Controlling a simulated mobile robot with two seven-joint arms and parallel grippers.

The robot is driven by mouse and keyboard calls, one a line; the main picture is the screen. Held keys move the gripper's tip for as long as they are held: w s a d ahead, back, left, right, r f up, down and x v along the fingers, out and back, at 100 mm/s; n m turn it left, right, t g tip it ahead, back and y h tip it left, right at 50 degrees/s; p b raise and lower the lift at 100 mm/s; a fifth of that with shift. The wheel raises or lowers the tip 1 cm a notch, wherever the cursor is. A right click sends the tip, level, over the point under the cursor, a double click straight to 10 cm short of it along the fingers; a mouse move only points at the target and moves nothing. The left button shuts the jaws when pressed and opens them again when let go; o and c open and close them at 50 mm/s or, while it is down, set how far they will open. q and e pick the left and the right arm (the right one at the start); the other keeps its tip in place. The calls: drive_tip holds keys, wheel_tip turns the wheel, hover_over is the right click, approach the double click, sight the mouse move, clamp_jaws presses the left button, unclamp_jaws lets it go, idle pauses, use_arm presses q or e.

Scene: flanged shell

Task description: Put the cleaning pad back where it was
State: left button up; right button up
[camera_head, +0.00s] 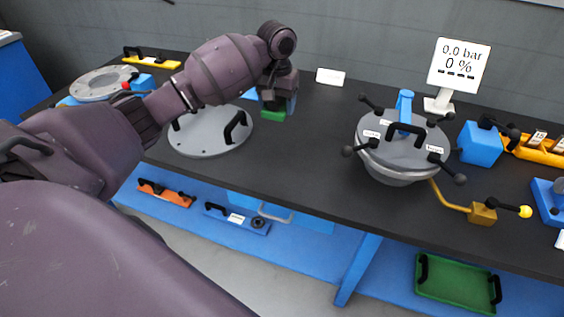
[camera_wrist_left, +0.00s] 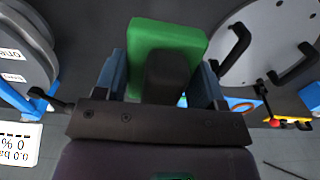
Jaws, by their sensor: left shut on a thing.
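The cleaning pad (camera_wrist_left: 168,48) is green with a dark grip block on it, and it fills the middle of the left wrist view. My left gripper (camera_wrist_left: 163,88) is shut on its dark grip, with a blue finger on each side. In the head view the pad's green edge (camera_head: 273,114) shows below my left gripper (camera_head: 277,95), at the back of the dark bench. I cannot tell whether the pad touches the bench top. My right gripper is not in view.
A grey lid with black handles (camera_head: 212,132) lies just left of the pad. The clamped round vessel (camera_head: 398,150) stands to the right, with a display (camera_head: 459,66) behind it. A small white card (camera_head: 330,77) stands at the back. Bench between pad and vessel is clear.

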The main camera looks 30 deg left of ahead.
use_arm(q)
drive_tip(key=b, duration=0.2)
hover_over(278, 163)
wheel_tip(278, 163, down, 12)
drive_tip(key=shift+f, duration=0.65)
wheel_tip(278, 163, down, 5)
drive_tip(key=shift+f+b, duration=0.15)
drive_tip(key=shift+b, duration=0.65)
drive_tip(key=shift+f, duration=0.25)
drive_tip(key=o, duration=0.9)
drive_tip(key=shift+r, duration=0.15)
wheel_tip(278, 163, up, 6)
drive_tip(key=shift+f+p, duration=0.1)
drive_tip(key=shift+p, duration=0.65)
wheel_tip(278, 163, up, 6)
drive_tip(key=p, duration=0.1)
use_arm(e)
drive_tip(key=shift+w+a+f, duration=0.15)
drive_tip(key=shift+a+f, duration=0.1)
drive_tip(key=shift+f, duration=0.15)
